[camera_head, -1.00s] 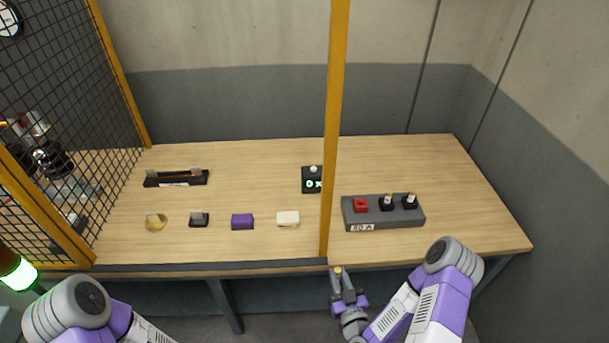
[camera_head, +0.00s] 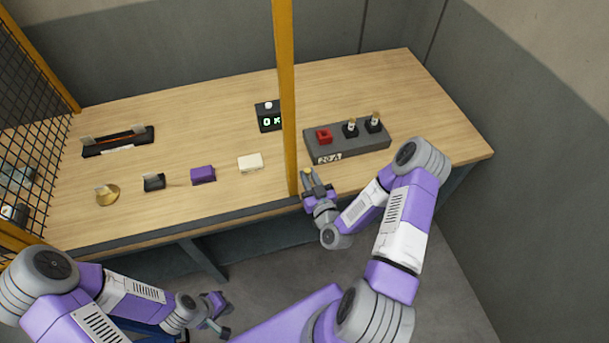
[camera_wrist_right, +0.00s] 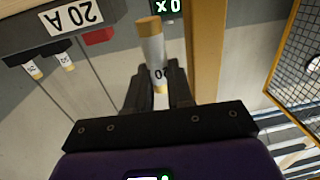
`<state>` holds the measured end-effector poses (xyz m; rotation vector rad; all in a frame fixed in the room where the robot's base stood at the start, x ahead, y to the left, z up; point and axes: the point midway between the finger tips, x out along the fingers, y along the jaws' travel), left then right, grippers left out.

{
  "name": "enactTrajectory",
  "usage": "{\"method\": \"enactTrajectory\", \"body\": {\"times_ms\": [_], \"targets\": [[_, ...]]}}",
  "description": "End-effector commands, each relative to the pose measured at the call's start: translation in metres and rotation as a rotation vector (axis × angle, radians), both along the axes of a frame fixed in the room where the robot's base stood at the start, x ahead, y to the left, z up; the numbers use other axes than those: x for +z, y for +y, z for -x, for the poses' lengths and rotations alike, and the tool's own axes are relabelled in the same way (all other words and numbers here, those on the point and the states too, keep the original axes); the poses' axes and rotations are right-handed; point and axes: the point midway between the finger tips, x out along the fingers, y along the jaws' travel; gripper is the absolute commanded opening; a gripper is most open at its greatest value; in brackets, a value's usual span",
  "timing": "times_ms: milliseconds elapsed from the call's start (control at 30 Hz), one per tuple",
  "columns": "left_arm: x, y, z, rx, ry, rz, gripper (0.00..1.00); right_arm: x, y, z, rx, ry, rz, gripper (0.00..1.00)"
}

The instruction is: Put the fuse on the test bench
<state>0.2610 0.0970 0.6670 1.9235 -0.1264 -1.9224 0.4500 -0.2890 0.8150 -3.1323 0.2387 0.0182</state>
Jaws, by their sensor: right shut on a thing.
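A fuse (camera_wrist_right: 152,40) with a white body and brass-coloured caps is held upright between the fingers of my right gripper (camera_wrist_right: 158,88). In the head view my right gripper (camera_head: 312,184) is at the table's front edge, just right of the yellow post. A grey rack (camera_head: 350,146) marked 20 A stands behind it, with two fuses (camera_head: 351,127) (camera_head: 374,121) upright in black seats and an empty-looking red seat (camera_head: 324,136). A long black fixture (camera_head: 118,141) with two upright clips lies at the table's far left. My left gripper (camera_head: 214,313) is low in front of the table; its fingers are unclear.
The yellow post (camera_head: 286,90) rises between the rack and a black display box (camera_head: 268,117). A brass disc (camera_head: 107,195), a black block (camera_head: 154,182), a purple block (camera_head: 203,174) and a white block (camera_head: 250,162) line the front of the wooden table (camera_head: 210,120). Mesh fencing (camera_head: 30,120) stands left.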

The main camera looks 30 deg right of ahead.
Motion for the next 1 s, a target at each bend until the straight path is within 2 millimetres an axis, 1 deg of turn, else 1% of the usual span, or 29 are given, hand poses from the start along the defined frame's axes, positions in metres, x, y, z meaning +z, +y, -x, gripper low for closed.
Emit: {"method": "enactTrajectory", "body": {"times_ms": [33,100,233,367,500,567,800,933,967,1000], "targets": [[-0.001,0.000,0.000,0.000,0.000,0.000,0.00,0.001,-0.002,-0.011,-0.001,-0.005,0.002,0.00],[-0.002,0.000,0.000,0.000,0.000,0.000,0.00,0.000,-0.004,-0.022,-0.001,-0.002,0.001,0.00],[-0.003,0.000,0.000,0.000,0.000,0.000,0.00,-0.001,-0.005,-0.034,0.000,0.001,0.000,0.00],[-0.006,0.000,0.000,0.000,0.000,0.000,0.00,-0.009,-0.006,-0.036,-0.001,0.003,-0.001,0.00],[-0.014,0.000,0.000,0.000,0.000,0.000,0.00,-0.031,-0.005,-0.035,-0.001,0.004,-0.003,0.00],[-0.015,0.000,0.000,0.000,0.001,0.000,0.00,-0.036,-0.005,-0.035,0.000,0.003,-0.002,0.00],[-0.014,0.000,0.000,0.000,0.001,0.000,0.00,-0.036,-0.005,-0.035,0.000,0.001,0.000,0.00],[-0.018,0.000,0.000,0.000,0.000,0.000,0.00,-0.040,-0.005,-0.035,0.001,0.001,0.000,0.00],[-0.018,0.000,0.000,0.000,0.000,0.000,0.00,-0.039,-0.005,-0.035,0.001,0.002,0.000,0.24],[-0.017,0.000,0.000,0.000,0.000,0.000,0.00,-0.039,-0.005,-0.035,0.001,0.002,0.000,0.31]]}}
